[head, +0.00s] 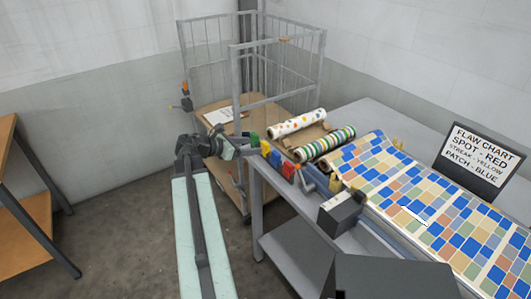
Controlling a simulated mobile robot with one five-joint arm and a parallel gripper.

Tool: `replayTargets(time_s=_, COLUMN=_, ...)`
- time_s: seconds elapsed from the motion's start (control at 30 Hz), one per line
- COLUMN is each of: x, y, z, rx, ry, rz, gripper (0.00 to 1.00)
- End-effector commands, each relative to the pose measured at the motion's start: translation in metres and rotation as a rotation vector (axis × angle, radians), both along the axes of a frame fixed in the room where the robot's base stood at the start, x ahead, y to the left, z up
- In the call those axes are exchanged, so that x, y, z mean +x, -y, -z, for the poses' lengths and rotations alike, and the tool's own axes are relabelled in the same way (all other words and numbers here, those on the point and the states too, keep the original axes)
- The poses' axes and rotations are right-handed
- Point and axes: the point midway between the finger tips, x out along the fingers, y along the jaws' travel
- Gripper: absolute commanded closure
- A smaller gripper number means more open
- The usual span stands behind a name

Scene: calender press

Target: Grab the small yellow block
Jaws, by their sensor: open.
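A small yellow block (265,147) sits near the left front edge of the grey table, in a row of small coloured pieces. A green piece (254,139) is on its left, and blue (276,159) and red (288,168) pieces are on its right. My gripper (238,150) is open, just left of the green piece and close to the table's left corner. It is apart from the yellow block in the picture. The exact gap and the fingertips are too small to tell. Another yellow patch (335,184) shows further right along the row.
The grey table (371,117) carries two patterned rolls (297,124), a printed tile-pattern sheet (430,200), a dark box (341,211) and a flaw chart sign (477,160). A wire cage trolley (280,75) stands behind my gripper. A wooden shelf (35,210) is at far left.

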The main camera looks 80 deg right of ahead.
Motion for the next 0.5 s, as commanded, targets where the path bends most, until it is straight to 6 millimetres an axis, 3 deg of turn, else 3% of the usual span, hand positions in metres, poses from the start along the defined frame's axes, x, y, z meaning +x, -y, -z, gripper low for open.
replayTargets(time_s=0.5, x=-0.025, y=0.022, z=0.015, rx=0.001, ry=0.002, rz=0.002, gripper=0.38)
